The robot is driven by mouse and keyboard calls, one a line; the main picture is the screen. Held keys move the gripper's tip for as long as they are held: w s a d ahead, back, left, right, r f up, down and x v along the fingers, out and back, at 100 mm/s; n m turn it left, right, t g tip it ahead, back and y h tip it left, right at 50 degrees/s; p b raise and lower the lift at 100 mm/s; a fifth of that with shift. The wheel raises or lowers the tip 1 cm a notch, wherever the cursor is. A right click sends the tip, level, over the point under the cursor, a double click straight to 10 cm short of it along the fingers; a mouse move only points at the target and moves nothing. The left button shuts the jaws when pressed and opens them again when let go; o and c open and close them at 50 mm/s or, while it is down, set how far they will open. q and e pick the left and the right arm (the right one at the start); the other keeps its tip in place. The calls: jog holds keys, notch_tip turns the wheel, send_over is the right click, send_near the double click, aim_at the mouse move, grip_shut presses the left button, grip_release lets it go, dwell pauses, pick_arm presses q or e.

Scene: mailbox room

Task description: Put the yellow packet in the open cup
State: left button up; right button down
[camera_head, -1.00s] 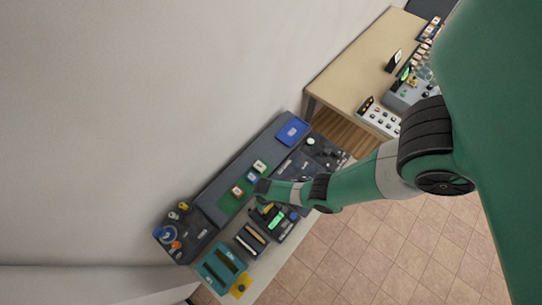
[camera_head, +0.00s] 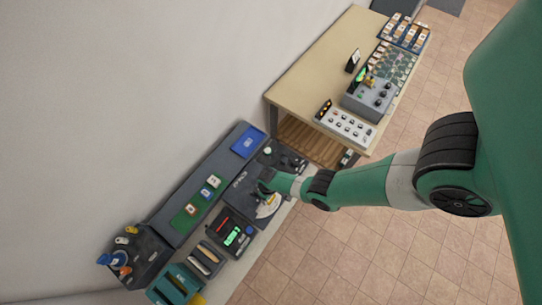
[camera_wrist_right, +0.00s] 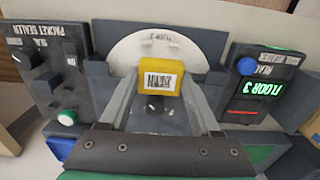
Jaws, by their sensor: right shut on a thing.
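My right gripper (camera_wrist_right: 160,90) is shut on the yellow packet (camera_wrist_right: 158,66), which bears a white barcode label. In the right wrist view the packet sits between the fingertips, in front of a pale round disc (camera_wrist_right: 128,50). In the head view my right gripper (camera_head: 264,189) is over the dark bench unit beside that disc (camera_head: 269,206); the packet is too small or hidden to make out there. I cannot make out the open cup for sure in either view. My left gripper is not in view.
Beside the disc are a packet sealer panel (camera_wrist_right: 40,75) and a unit with a lit green display (camera_wrist_right: 262,89). Along the bench lie a green mat (camera_head: 183,222), a blue tray (camera_head: 248,142) and a teal holder (camera_head: 174,285). A wooden table (camera_head: 300,75) stands farther off.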

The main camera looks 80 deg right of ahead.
jog(key=shift+s+d, duration=0.25)
jog(key=shift+w+a+f, duration=0.1)
jog(key=shift+w, duration=0.15)
jog(key=shift+w+f+b, duration=0.1)
jog(key=shift+f+b, duration=0.15)
jog(key=shift+b, duration=0.2)
jog(key=shift+f+b, duration=1.65)
jog(key=shift+f, duration=0.05)
jog(key=shift+f, duration=0.15)
jog(key=shift+f+b, duration=1.4)
jog(key=shift+b, duration=0.15)
grip_release()
